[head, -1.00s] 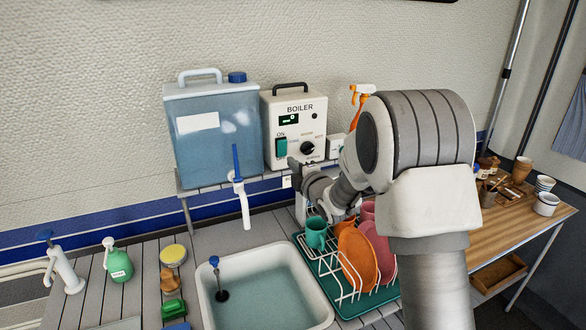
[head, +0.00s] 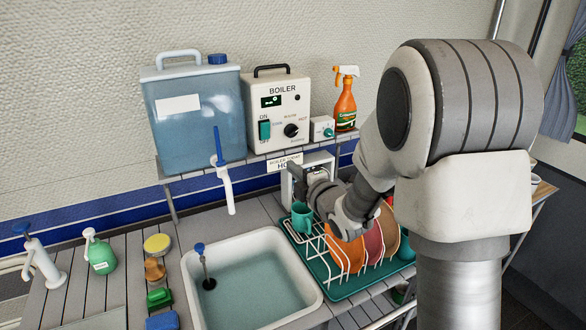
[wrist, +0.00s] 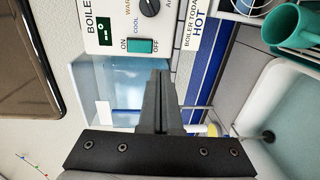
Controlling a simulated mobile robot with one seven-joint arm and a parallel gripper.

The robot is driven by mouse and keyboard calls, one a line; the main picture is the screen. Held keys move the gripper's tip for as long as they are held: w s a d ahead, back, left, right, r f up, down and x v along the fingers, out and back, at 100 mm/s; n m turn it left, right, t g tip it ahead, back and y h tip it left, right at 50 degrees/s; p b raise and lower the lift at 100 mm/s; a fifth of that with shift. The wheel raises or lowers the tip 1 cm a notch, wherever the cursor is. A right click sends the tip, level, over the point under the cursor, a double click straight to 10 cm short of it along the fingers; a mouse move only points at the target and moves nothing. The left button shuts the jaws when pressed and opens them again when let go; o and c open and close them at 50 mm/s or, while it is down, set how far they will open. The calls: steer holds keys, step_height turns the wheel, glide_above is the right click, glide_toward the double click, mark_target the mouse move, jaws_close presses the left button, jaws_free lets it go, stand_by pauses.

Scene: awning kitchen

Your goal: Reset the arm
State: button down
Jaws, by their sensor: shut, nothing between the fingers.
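My gripper (head: 297,174) is in the head view, below the shelf edge near the "HOT" sign and behind the dish rack. In the wrist view its dark fingers (wrist: 160,100) are together, with nothing between them. My arm reaches in from the right, bent, over the rack. The white boiler (head: 278,112), with a green rocker switch (head: 264,130) and a black knob (head: 291,130), stands on the shelf above the gripper. The wrist view shows the boiler (wrist: 125,20) sideways, beyond the fingertips and apart from them.
A blue water tank (head: 197,120) with a tap stands left of the boiler. An orange spray bottle (head: 345,103) stands right of it. The green dish rack (head: 345,290) holds a teal mug (head: 302,217) and plates close under my arm. The sink (head: 250,275) is left of it.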

steer(key=s+d+r+m+g+h, duration=0.3)
steer(key=s+d+r+m+h, duration=0.3)
steer(key=s+d+m, duration=0.45)
steer(key=s+a+f+m+g, duration=0.1)
steer(key=s+m+g, duration=0.6)
steer(key=s, duration=1.7)
steer(key=f+m, duration=0.1)
steer(key=m, duration=0.4)
steer(key=shift+h, duration=0.3)
steer(key=shift+s, duration=0.1)
